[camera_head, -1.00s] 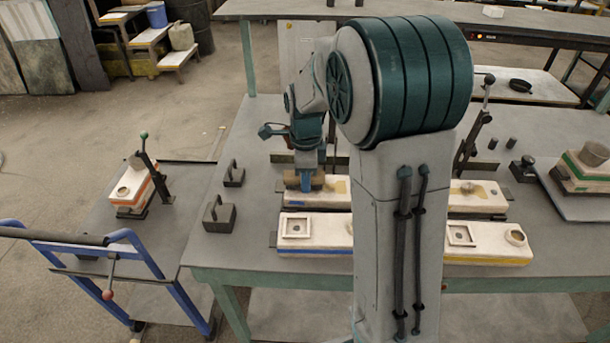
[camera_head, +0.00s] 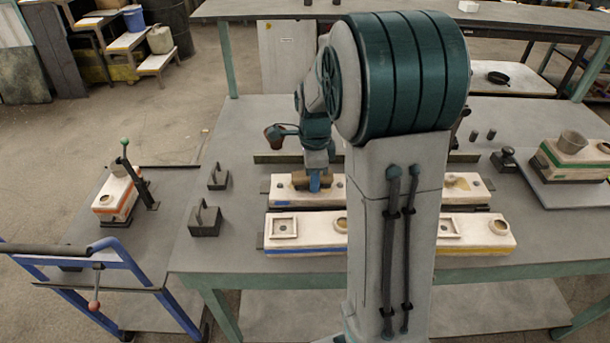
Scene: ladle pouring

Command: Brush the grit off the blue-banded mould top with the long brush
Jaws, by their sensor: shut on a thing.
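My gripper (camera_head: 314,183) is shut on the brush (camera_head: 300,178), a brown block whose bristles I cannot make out. The brush is low over the top of the back left mould (camera_head: 280,190); whether it touches is too small to tell. The front left mould (camera_head: 310,232) shows a blue band, with a square recess and a round cup on top. My arm hides the right ends of both moulds. I make out no clear grit on the visible part of either top.
A yellow-banded mould (camera_head: 475,243) and another mould with a tan patch (camera_head: 468,188) lie to the right. Two dark weights (camera_head: 205,218) stand left. A green-banded mould (camera_head: 560,165) is far right. A cart (camera_head: 90,240) holds an orange-banded mould (camera_head: 112,195).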

